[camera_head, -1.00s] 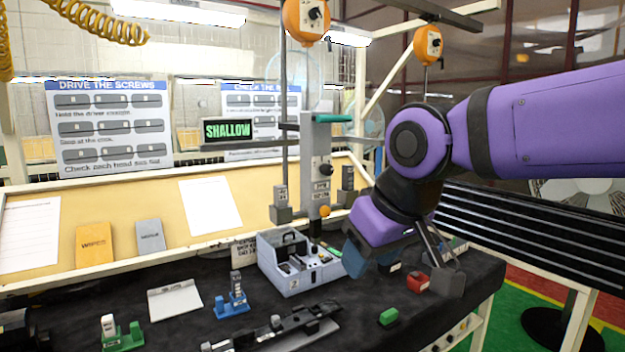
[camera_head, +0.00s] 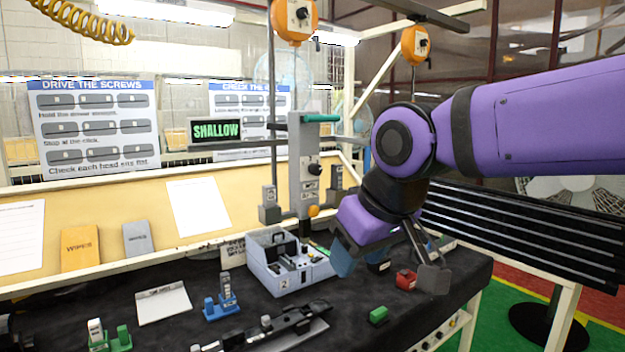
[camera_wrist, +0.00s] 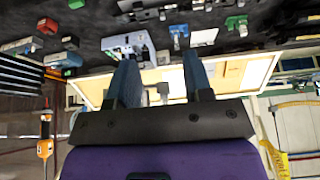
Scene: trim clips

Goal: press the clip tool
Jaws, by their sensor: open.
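I cannot tell for sure which object is the clip tool. A grey upright device with a teal top handle and orange knob (camera_head: 302,165) stands at the back of the bench. A black rail (camera_head: 290,328) with small grey parts lies at the front. A blue holder (camera_head: 222,308) carries a grey upright piece, and a green holder (camera_head: 121,340) stands at front left. My gripper (camera_head: 388,265) is open above the right part of the bench. In the wrist view my gripper (camera_wrist: 158,68) has its two fingers wide apart with nothing between them.
A grey box (camera_head: 285,270) marked 2 stands left of my gripper. A red block (camera_head: 405,280) and a green block (camera_head: 378,315) lie on the dark bench top. A display (camera_head: 215,131) reads SHALLOW. A black slatted rack (camera_head: 530,235) is at right.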

